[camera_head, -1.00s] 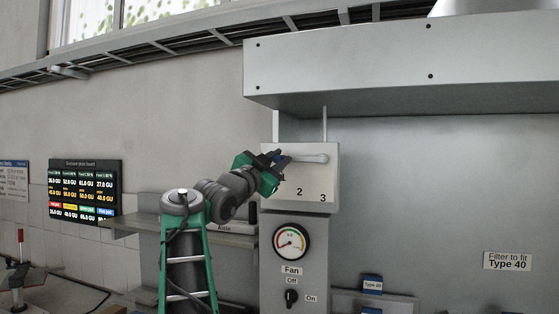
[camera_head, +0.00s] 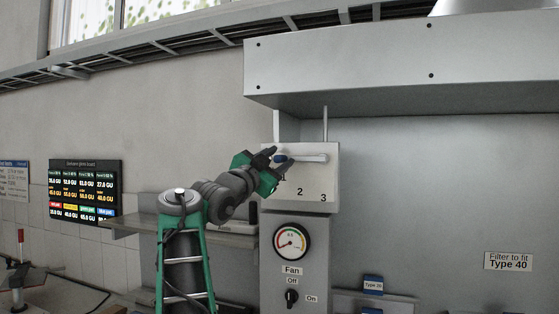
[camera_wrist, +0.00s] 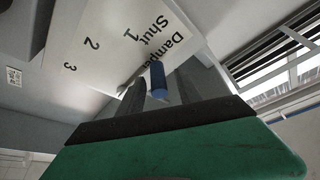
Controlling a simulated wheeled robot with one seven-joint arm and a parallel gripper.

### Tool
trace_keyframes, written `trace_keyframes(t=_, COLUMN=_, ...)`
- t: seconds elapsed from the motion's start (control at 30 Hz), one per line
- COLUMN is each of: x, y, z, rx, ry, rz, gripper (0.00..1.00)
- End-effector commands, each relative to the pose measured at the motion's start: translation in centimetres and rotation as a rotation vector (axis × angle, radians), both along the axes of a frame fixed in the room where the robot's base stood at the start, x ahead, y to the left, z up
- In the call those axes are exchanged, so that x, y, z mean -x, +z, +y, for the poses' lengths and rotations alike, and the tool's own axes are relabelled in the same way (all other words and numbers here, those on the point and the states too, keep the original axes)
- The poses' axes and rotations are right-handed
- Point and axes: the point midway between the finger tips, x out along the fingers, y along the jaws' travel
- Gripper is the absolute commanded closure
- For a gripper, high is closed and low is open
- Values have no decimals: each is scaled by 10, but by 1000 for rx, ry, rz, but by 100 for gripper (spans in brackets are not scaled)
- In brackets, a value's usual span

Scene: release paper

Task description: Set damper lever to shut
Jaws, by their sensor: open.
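The damper lever (camera_head: 308,158) is a pale bar with a blue grip (camera_head: 281,158) at its left end. It lies nearly level across the top of a white plate (camera_head: 318,180) marked 2 and 3, its blue end pointing left. My gripper (camera_head: 274,156) is open at the lever's left end. In the wrist view the blue grip (camera_wrist: 158,80) shows just beyond and between the dark fingers (camera_wrist: 155,95); whether they touch it I cannot tell. The plate there (camera_wrist: 105,65) reads Damper, Shut, 1, 2, 3. The pale bar is hard to make out there.
Below the plate are a round gauge (camera_head: 291,242) and a fan knob (camera_head: 291,297). A large metal hood (camera_head: 345,75) overhangs above. A shelf (camera_head: 215,238) runs behind my arm.

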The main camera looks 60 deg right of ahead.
Motion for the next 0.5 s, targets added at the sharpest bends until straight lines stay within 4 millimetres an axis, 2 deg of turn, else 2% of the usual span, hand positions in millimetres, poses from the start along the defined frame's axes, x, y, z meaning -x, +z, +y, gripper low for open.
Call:
trace_keyframes(t=0.1, x=-2, y=-13, z=22, rx=1, ry=5, rz=0, gripper=59)
trace_keyframes(t=0.3, x=-5, y=-23, z=58, rx=1, ry=4, rz=-2, gripper=59)
trace_keyframes(t=0.5, x=-4, y=-23, z=68, rx=1, ry=-1, rz=0, gripper=59)
